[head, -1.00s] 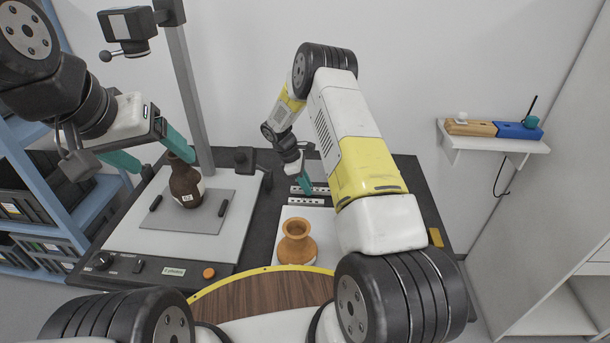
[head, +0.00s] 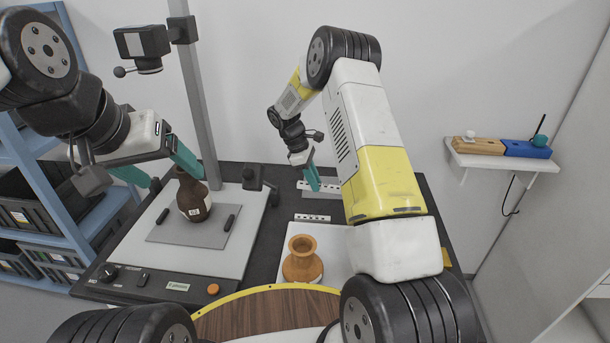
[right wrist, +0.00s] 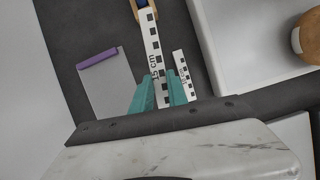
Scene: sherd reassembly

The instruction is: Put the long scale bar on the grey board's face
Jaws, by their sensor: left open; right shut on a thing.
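The long scale bar (right wrist: 153,45), white with black squares and "15 cm" on it, is between the teal fingers of my right gripper (right wrist: 161,80). In the head view the bar (head: 330,187) is at the back of the table, with my right gripper (head: 313,180) shut on it. The grey board (head: 170,237) lies flat on the pale copy-stand base at left. A dark brown vase (head: 192,198) with a white label stands on it. My left gripper (head: 172,178) is open near the vase's neck; whether it touches is unclear.
A short scale bar (head: 311,217) lies before the long one. An orange-brown pot (head: 302,262) stands on a white tray (head: 333,238). A grey card with a purple edge (right wrist: 105,88) lies left of the bar in the wrist view. The stand's column (head: 194,90) rises behind the base.

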